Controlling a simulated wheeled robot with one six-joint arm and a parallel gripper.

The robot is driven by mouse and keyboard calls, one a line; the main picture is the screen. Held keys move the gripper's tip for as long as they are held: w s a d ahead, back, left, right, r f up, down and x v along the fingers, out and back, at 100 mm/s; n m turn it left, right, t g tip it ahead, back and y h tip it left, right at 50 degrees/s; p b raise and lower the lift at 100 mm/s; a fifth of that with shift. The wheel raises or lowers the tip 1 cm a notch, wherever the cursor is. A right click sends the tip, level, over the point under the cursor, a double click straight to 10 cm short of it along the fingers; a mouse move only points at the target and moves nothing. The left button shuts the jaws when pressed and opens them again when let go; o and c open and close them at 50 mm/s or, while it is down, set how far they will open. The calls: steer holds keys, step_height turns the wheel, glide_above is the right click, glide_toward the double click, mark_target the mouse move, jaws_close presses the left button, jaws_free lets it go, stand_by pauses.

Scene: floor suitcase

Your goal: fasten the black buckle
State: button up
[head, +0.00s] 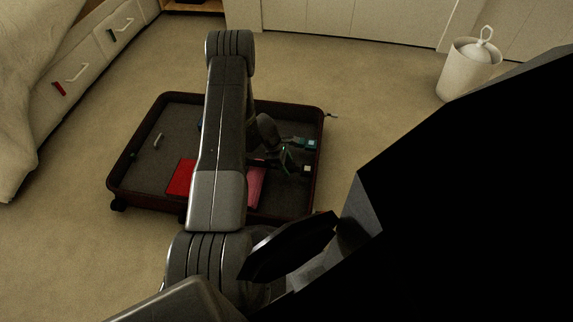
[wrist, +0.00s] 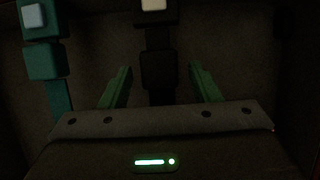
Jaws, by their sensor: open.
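The black buckle shows in the wrist view as a dark block with a pale square button (wrist: 153,6) at the top edge, partly cut off, and a dark lower part (wrist: 158,70) below it. A narrower dark piece lies between them; I cannot tell if the halves are latched. In the head view its pale button (head: 307,168) shows at the right side of the suitcase. My gripper (wrist: 160,68) is open, its green fingers on either side of the lower part, with visible gaps. My gripper also shows low over the suitcase in the head view (head: 286,160).
A teal buckle (wrist: 44,60) with a light blue button lies left of the black one. The open suitcase (head: 112,178) lies on carpet, with red (head: 181,178) and pink (head: 256,188) items inside. A white bin (head: 466,75) stands at the back right. Drawers line the left.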

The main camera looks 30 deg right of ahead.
jaws_close()
steer(key=shift+s+d, duration=0.8)
steer(key=shift+d, duration=0.2)
jaws_free()
steer(key=shift+s+d, duration=0.1)
steer(key=p+v, duration=0.5)
steer(key=v, duration=0.9)
steer(key=shift+f, duration=0.1)
